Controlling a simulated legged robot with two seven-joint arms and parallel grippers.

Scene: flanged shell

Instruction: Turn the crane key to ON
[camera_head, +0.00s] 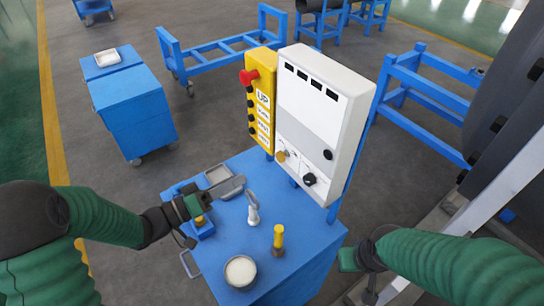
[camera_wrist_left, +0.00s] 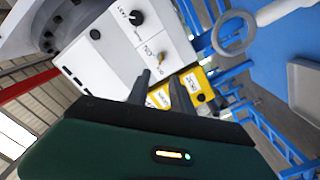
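The white control box (camera_head: 322,95) stands upright at the back of the blue cart. A small brass-coloured key (camera_head: 281,156) sits low on its front face, left of a black knob (camera_head: 310,179). The key (camera_wrist_left: 161,56) also shows in the left wrist view, beyond my fingers. My left gripper (camera_head: 241,183) is in front of the box, apart from the key, to its lower left. In the left wrist view its two dark fingers (camera_wrist_left: 158,80) stand apart with nothing between them. My right gripper (camera_head: 370,290) is at the lower right; its fingers are unclear.
A yellow button panel (camera_head: 261,98) with a red button (camera_head: 249,77) adjoins the box's left side. The blue cart top (camera_head: 302,258) holds a yellow-topped post (camera_head: 278,238), a white spray-like bottle (camera_head: 253,210), a round bowl (camera_head: 240,271) and a grey tray (camera_head: 218,174) near my left gripper.

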